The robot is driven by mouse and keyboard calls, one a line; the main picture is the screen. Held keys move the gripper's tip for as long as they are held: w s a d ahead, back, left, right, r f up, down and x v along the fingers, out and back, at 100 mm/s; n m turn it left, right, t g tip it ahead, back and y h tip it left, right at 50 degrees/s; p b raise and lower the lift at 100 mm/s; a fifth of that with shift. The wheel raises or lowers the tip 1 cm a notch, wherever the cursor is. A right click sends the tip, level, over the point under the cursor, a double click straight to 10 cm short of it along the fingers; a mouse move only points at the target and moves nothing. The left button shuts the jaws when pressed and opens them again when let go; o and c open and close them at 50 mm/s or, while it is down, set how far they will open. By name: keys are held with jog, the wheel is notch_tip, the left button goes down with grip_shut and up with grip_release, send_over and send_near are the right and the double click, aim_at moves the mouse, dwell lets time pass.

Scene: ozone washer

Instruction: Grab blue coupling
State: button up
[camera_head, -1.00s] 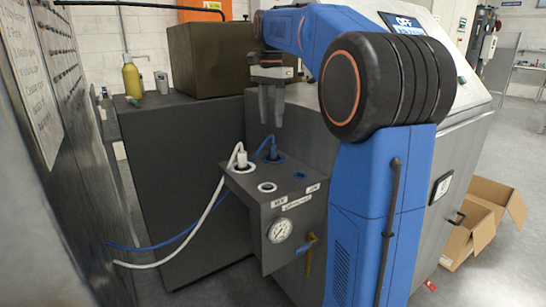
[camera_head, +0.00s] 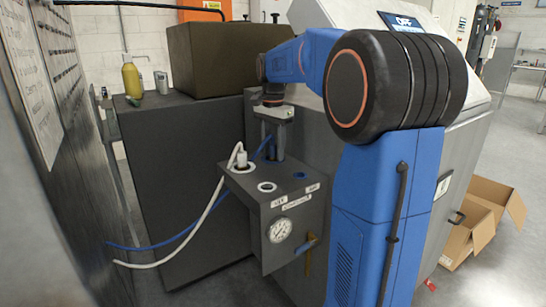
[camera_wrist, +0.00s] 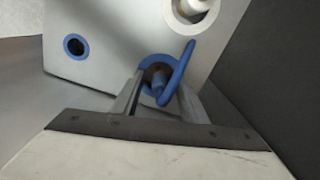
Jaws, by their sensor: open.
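The blue coupling (camera_wrist: 160,88) sits in a blue-ringed port on the grey panel box (camera_head: 285,208), with its blue hose (camera_head: 262,147) curving off to the side. My gripper (camera_head: 273,156) points down over this port. In the wrist view my open gripper (camera_wrist: 160,97) has one finger on each side of the coupling, which is between them. Whether the fingers touch it cannot be told. In the head view the fingers mostly hide the coupling.
The white coupling (camera_head: 242,159) with a white hose stands upright beside it, close to my gripper. An empty blue-ringed port (camera_wrist: 75,45) and an empty white-ringed port (camera_head: 266,187) are on the same top. A gauge (camera_head: 280,230) and a valve handle (camera_head: 306,246) are on the box front.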

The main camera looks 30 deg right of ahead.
jog(key=shift+f, duration=0.1)
jog(key=shift+c, duration=0.2)
grip_shut()
